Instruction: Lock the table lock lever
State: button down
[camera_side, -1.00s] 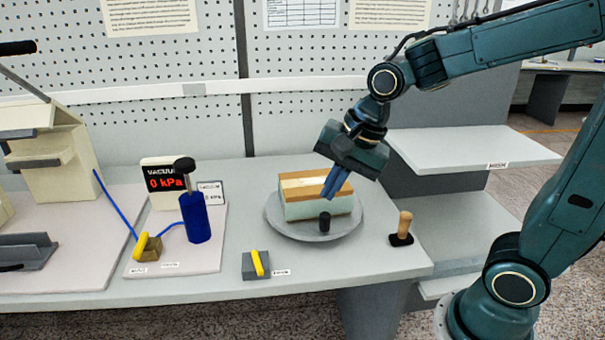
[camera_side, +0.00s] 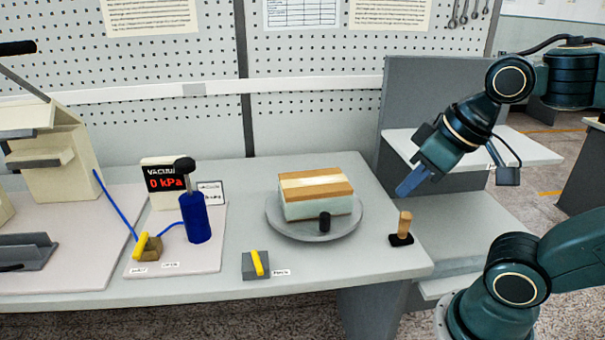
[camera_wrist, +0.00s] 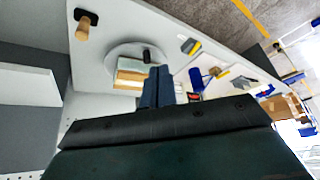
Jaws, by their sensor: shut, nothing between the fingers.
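A yellow lever (camera_side: 257,262) on a small grey block (camera_side: 250,273) sits at the table's front edge, tilted slightly; the label beside it is too small to read. The lever also shows in the wrist view (camera_wrist: 194,46). A wooden handle (camera_side: 404,222) stands upright on a black base (camera_side: 401,240) at the table's right corner, and in the wrist view (camera_wrist: 82,30). I cannot tell from the labels which is the table lock lever. My gripper (camera_side: 402,191) is shut and empty, appearing just above the wooden handle and apart from both; its fingers show in the wrist view (camera_wrist: 158,80).
A round grey plate (camera_side: 290,232) with a black knob (camera_side: 324,222) holds a striped block (camera_side: 318,203). Left are a blue cylinder (camera_side: 197,220), another yellow lever (camera_side: 141,245) and a vacuum display (camera_side: 165,179) reading 0 kPa. The table front between plate and handle is clear.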

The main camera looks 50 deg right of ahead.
jog(key=shift+s, duration=0.25)
jog(key=c, duration=1.6)
grip_release()
jog(key=shift+w, duration=0.1)
jog(key=o, duration=0.8)
jog(key=shift+w+r+n, duration=0.2)
jog(key=shift+w+n, duration=0.2)
jog(key=shift+w, duration=0.05)
jog(key=o, duration=0.5)
jog(key=w, duration=0.1)
jog(key=w+n, duration=0.1)
jog(key=w, duration=0.1)
jog(key=w+a+r+n+g, duration=0.1)
jog(key=shift+w+a+r, duration=0.1)
jog(key=shift+w, duration=0.25)
jog(key=n+g, duration=0.5)
jog(key=n, duration=0.4)
send_over(257, 260)
notch_tip(257, 260, down, 10)
jog(key=shift+r, duration=0.15)
notch_tip(257, 260, down, 14)
jog(key=shift+r, duration=0.1)
